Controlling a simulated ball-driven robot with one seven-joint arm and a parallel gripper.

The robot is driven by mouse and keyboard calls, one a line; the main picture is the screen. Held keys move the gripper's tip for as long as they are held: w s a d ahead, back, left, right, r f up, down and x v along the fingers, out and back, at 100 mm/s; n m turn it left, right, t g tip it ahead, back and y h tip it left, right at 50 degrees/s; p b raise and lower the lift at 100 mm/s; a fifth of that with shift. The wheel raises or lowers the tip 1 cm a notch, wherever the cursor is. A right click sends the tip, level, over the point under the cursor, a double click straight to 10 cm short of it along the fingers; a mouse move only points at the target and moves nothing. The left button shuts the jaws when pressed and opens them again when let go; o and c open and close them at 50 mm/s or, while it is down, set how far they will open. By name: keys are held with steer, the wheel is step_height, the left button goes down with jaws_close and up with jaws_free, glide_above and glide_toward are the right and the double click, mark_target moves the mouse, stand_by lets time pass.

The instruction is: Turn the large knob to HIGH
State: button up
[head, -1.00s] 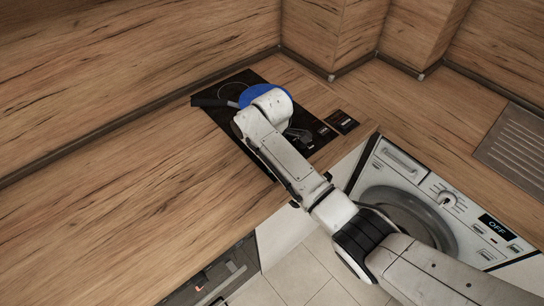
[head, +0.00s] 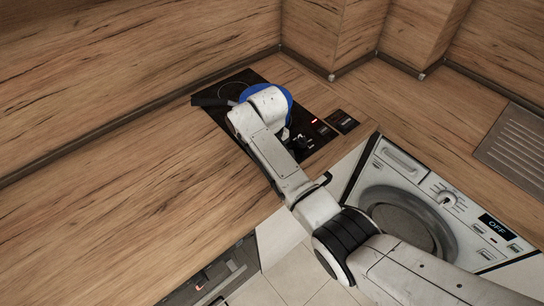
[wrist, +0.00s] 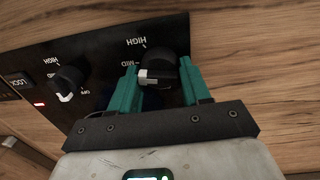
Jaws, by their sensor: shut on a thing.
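In the wrist view, the large knob (wrist: 165,68) is black with a pale pointer mark on its left side. It sits between the green fingers of my gripper (wrist: 163,84), which is shut on it. The pointer faces roughly toward the MID label (wrist: 130,66); the HIGH label (wrist: 136,42) is farther up. A finger hides part of the scale. A second, smaller-looking black knob (wrist: 68,83) stands apart to the left, with its own HIGH and OFF marks. In the head view, my arm hides the gripper and the gripped knob.
A blue pan (head: 287,99) with a dark handle sits on the black hob (head: 226,115), close beside my arm. A LOCK control (wrist: 17,83) and a red light (wrist: 40,104) are left of the knobs. A washing machine (head: 395,215) is below right. The counter left (head: 120,200) is clear.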

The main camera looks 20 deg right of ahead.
steer(key=m, duration=0.5)
steer(key=shift+m, duration=0.3)
steer(key=shift+m+g, duration=0.3)
steer(key=shift+m, duration=1.8)
steer(key=shift+w, duration=0.1)
steer(key=o, duration=1)
steer(key=shift+r, duration=0.1)
steer(key=r, duration=0.3)
steer(key=r+b, duration=0.1)
steer(key=r, duration=0.6)
steer(key=shift+w+a+r, duration=0.15)
steer(key=shift+a+r, duration=0.1)
steer(key=shift+r, duration=0.05)
